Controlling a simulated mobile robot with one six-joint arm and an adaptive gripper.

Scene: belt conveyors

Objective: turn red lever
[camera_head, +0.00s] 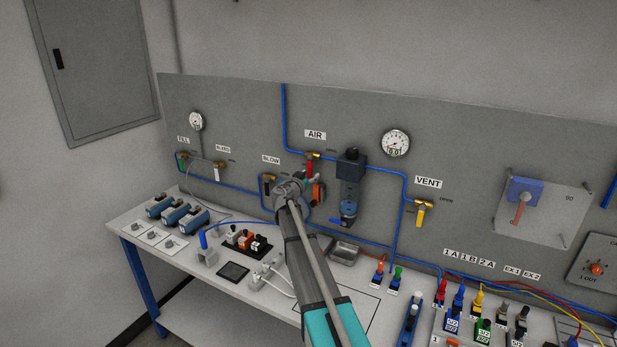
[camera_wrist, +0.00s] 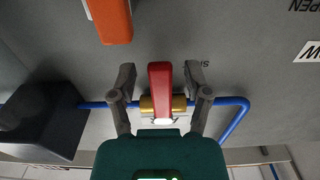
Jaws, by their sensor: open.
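The red lever (camera_head: 310,168) hangs down from a brass valve (camera_head: 313,155) under the AIR label on the grey wall panel. In the wrist view the red lever (camera_wrist: 160,85) stands between the two fingers of my gripper (camera_wrist: 160,76), with the brass valve body (camera_wrist: 148,105) behind its lower end. My gripper is open, with one finger on each side of the lever and a visible gap on both sides. In the head view my gripper (camera_head: 298,184) is at the panel just below the valve, and my arm hides part of that area.
An orange part (camera_head: 319,191) is close to my gripper and shows in the wrist view (camera_wrist: 110,18). A dark regulator (camera_head: 351,165) stands right of the lever. Blue tubing (camera_head: 285,115) runs along the panel. The bench below carries several devices and a metal tray (camera_head: 344,252).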

